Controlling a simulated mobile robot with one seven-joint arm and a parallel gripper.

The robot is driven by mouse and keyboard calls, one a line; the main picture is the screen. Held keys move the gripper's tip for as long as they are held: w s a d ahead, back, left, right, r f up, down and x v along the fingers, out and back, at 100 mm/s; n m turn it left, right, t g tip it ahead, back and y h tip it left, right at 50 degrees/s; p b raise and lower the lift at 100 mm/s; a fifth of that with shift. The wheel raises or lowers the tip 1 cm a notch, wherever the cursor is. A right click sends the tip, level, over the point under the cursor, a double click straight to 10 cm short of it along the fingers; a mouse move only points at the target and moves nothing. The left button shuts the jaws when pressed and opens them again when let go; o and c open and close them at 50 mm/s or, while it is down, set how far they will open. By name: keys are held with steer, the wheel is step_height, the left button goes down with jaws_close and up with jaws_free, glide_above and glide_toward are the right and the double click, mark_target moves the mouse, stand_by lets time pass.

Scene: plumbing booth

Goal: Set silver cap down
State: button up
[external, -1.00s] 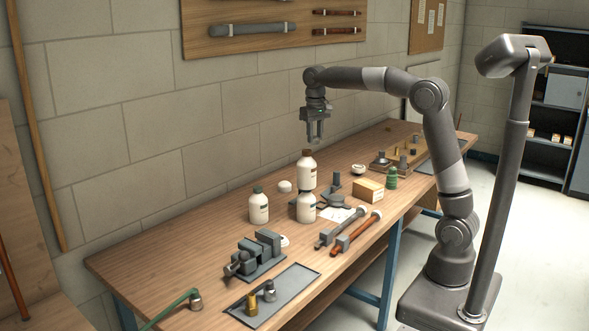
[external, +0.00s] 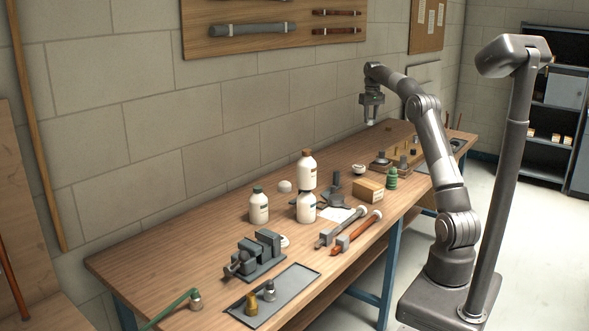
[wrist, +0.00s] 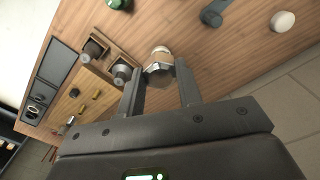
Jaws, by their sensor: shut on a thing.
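My gripper (external: 371,118) is at the upper middle right of the external view, pointing down, well above the far end of the workbench (external: 215,235). In the external view the cap is only a small pale spot (external: 369,123) under the fingers. The bench surface lies below the held cap, with a gap seen in the external view.
Under and beside the gripper is a wooden board (external: 404,160) with dark-based cylinders and small brass pieces. Bare wood shows by the wall.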

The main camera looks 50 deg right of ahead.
steer(key=s+d, duration=0.2)
steer(key=d, duration=0.1)
glide_above(347, 182)
step_height(347, 182, down, 25)
steer(key=shift+s+a+f, duration=0.1)
steer(key=shift+a+f, duration=0.05)
steer(key=shift+f, duration=2.05)
steer(key=shift+f, duration=0.1)
steer(key=o, duration=1)
